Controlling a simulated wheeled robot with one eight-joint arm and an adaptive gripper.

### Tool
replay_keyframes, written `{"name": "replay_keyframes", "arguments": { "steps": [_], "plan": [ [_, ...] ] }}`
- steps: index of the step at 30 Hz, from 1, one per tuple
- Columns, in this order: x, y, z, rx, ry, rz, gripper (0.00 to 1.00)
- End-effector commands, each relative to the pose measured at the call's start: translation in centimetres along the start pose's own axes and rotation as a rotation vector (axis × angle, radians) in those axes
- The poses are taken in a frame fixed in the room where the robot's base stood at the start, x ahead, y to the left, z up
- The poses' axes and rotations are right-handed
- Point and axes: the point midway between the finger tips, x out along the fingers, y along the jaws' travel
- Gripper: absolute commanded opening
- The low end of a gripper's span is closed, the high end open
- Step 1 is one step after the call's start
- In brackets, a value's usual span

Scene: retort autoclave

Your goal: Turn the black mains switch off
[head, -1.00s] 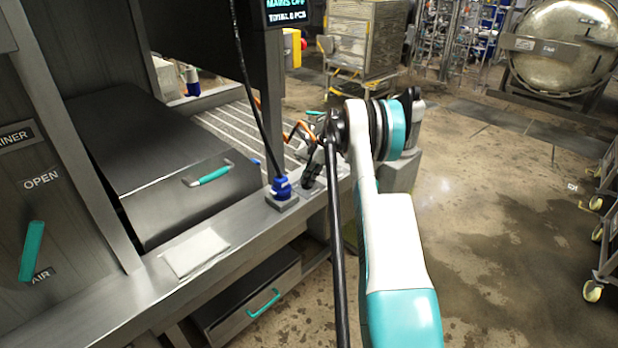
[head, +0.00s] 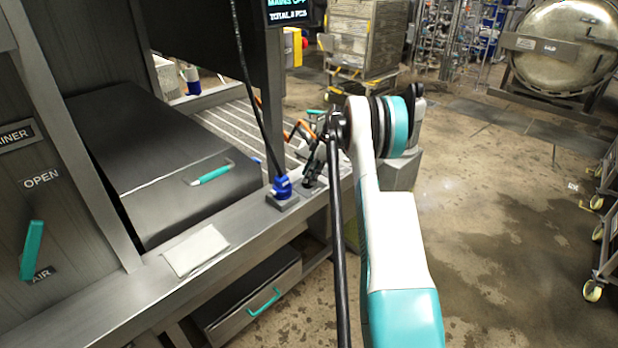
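My gripper (head: 313,172) is small and dark in the head view, low over the front ledge (head: 222,238) of the steel machine, just right of a blue plug (head: 282,187) in a grey socket. I cannot make out its two fingers clearly enough to say whether they are open or shut. The black mains switch cannot be told apart from the dark gripper; it may be hidden there. The display (head: 289,14) at the top reads "MAINS OFF" and a total in PCS.
A black cable runs down to the plug. A dark sloped cover with a teal handle (head: 212,173) lies to the left. A light plate (head: 195,250) rests on the ledge, and a drawer (head: 250,298) sits below.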

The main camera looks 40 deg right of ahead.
Motion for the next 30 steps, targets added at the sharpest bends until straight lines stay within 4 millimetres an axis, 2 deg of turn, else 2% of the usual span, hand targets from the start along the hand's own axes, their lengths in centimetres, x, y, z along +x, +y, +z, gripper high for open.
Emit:
{"name": "replay_keyframes", "arguments": {
  "steps": [9,15,21,30],
  "plan": [
    [-6.4,-0.1,0.0,0.001,0.000,-0.001,0.32],
    [-9.4,-0.1,-0.1,-0.001,0.000,-0.001,0.32],
    [-10.5,-0.1,-0.1,-0.001,0.000,-0.001,0.32],
    [-10.5,-0.1,-0.1,-0.001,0.000,-0.001,0.32]
  ]
}}
